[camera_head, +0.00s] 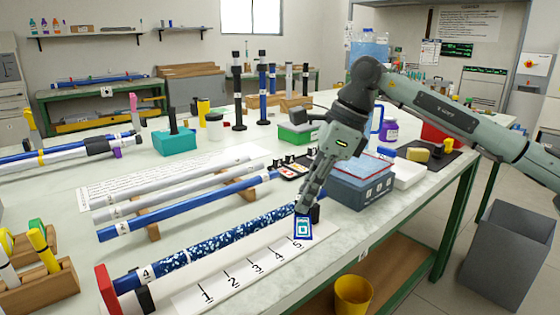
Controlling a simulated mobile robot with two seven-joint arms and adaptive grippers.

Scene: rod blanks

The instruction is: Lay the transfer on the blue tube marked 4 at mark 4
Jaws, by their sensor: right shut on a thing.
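The blue tube marked 4 (128,281) lies in front, with a white-speckled pattern along most of its length. Its left end is by a red stop (107,289). A white scale (230,285) with marks 1 to 5 runs along its near side. My right gripper (305,206) is shut on the transfer (303,229), a small blue-edged card with a teal square. The transfer hangs near the tube's right end, close to mark 5, right of mark 4. I cannot tell whether it touches the tube. The gripper hides part of that end. My left gripper is out of view.
Behind lie a plain blue tube (190,208) and grey tubes (170,190) on wooden supports. A blue-grey box (360,184) stands right of the gripper. Wooden holders with markers (40,290) stand front left. A yellow bucket (353,296) is below the table's edge.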

